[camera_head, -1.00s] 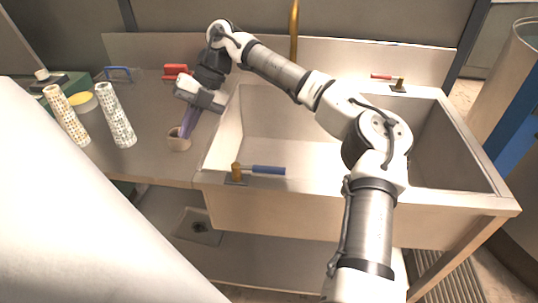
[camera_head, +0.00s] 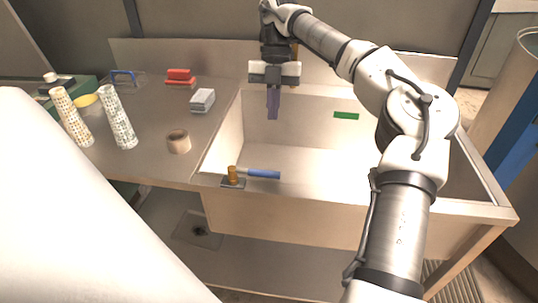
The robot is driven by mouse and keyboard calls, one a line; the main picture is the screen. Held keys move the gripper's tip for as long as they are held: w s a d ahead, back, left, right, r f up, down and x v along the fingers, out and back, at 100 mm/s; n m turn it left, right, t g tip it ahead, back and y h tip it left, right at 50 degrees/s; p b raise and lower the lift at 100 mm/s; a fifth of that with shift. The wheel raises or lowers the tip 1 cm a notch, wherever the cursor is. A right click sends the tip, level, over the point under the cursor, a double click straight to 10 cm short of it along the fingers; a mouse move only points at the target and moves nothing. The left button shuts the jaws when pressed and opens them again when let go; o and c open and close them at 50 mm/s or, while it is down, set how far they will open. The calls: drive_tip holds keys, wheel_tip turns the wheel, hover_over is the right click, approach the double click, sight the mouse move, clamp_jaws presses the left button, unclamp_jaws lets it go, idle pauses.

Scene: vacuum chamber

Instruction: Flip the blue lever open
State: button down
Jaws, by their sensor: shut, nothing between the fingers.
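The blue lever (camera_head: 263,174) lies level along the front rim of the basin, pointing right from its brass pivot (camera_head: 233,175) on a small plate. My gripper (camera_head: 273,113) hangs pointing down over the left part of the basin, behind and above the lever and apart from it. Its purple fingers are together with nothing between them. A red-handled lever at the far rim, seen earlier, is now hidden behind my arm.
The basin (camera_head: 222,150) has a green patch (camera_head: 346,116) on its back wall. On the left counter stand a tape roll (camera_head: 179,142), two patterned cylinders (camera_head: 118,118), a grey-white box (camera_head: 202,100) and a red item (camera_head: 180,78). My arm spans the basin's right side.

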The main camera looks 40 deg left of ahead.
sight(254, 175)
drive_tip(key=s+d+f+p, duration=0.2)
drive_tip(key=s+f, duration=0.3)
drive_tip(key=f, duration=0.4)
drive_tip(key=shift+s+d+f+p, duration=0.15)
drive_tip(key=shift+s+d+p, duration=0.2)
drive_tip(key=shift+d, duration=0.35)
